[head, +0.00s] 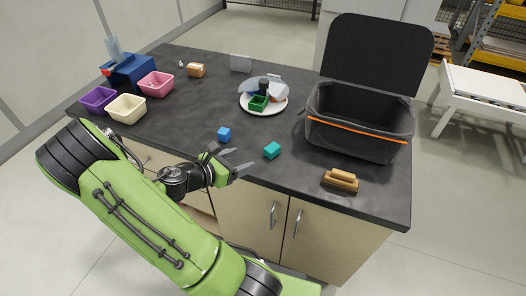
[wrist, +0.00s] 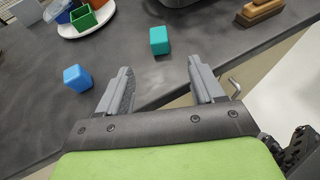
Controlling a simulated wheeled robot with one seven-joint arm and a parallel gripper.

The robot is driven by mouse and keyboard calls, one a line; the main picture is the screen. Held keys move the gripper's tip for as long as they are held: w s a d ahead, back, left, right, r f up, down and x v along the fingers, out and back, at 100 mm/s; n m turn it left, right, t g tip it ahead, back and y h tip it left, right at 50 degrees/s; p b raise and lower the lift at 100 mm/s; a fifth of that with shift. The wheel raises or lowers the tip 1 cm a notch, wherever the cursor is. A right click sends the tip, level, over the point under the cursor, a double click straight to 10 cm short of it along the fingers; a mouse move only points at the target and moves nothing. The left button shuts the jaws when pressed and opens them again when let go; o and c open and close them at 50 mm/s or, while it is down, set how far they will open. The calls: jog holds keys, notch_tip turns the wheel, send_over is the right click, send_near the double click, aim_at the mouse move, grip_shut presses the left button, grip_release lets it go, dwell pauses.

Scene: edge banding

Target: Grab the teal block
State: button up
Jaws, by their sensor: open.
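The teal block (head: 272,150) sits on the dark countertop near its front edge, right of my gripper (head: 239,162) in the head view. My gripper is open and empty, with its fingers by the front edge of the counter. In the wrist view the teal block (wrist: 159,41) lies ahead of the gap between my two fingers (wrist: 160,78), apart from both. Nothing hides the block.
A blue block (head: 224,134) sits left of the teal one; it also shows in the wrist view (wrist: 77,78). A wooden brush-like object (head: 341,180) and an open black bin (head: 358,138) stand to the right. A white plate (head: 264,108) with items is behind.

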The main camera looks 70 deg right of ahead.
aim_at(270, 148)
jog(key=b+x, duration=0.2)
jog(key=x, duration=0.5)
jog(key=b+x, duration=0.2)
jog(key=x, duration=0.6)
jog(key=shift+w+d+f, duration=0.1)
jog(key=shift+d+f, duration=0.15)
jog(key=shift+f, duration=0.05)
jog(key=shift+r, duration=0.1)
